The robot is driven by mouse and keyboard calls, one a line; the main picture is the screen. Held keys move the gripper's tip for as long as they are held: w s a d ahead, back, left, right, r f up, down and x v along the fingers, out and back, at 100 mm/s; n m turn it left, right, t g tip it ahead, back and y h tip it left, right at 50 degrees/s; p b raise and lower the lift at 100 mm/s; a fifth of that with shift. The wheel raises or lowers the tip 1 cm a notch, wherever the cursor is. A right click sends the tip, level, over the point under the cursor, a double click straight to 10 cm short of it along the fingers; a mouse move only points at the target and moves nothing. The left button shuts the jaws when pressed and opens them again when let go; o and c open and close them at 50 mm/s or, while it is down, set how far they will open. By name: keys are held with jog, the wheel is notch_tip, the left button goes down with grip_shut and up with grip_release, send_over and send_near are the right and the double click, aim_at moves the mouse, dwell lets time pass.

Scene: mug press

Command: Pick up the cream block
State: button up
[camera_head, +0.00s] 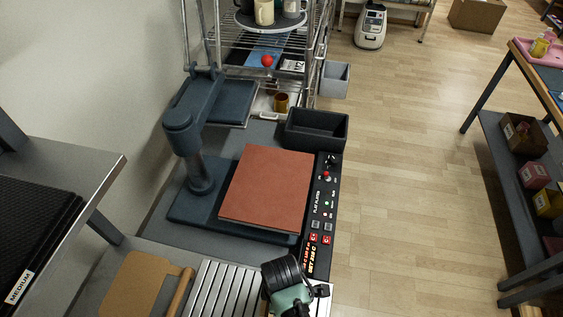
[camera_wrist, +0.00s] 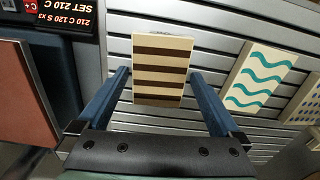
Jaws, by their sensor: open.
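In the wrist view a cream block (camera_wrist: 162,52) with dark brown stripes lies on a grey slatted surface (camera_wrist: 222,52). My gripper (camera_wrist: 159,76) is open, with one blue finger on each side of this block. A gap shows between each finger and the block's sides. I cannot tell how far the fingertips are above the slats. A second cream piece with teal waves (camera_wrist: 262,75) lies to the right, outside the fingers. In the head view my wrist covers the blocks, and the fingers are hidden.
A piece with blue dots (camera_wrist: 309,100) is at the wrist view's right edge. In the head view, the heat press with its red-brown pad (camera_head: 268,188) and control panel (camera_head: 324,205) stands beyond the slats (camera_head: 225,288). A tan board (camera_head: 145,285) lies left.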

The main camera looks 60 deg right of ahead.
jog(key=shift+f, duration=0.35)
jog(key=shift+c, duration=0.3)
jog(key=c, duration=1.1)
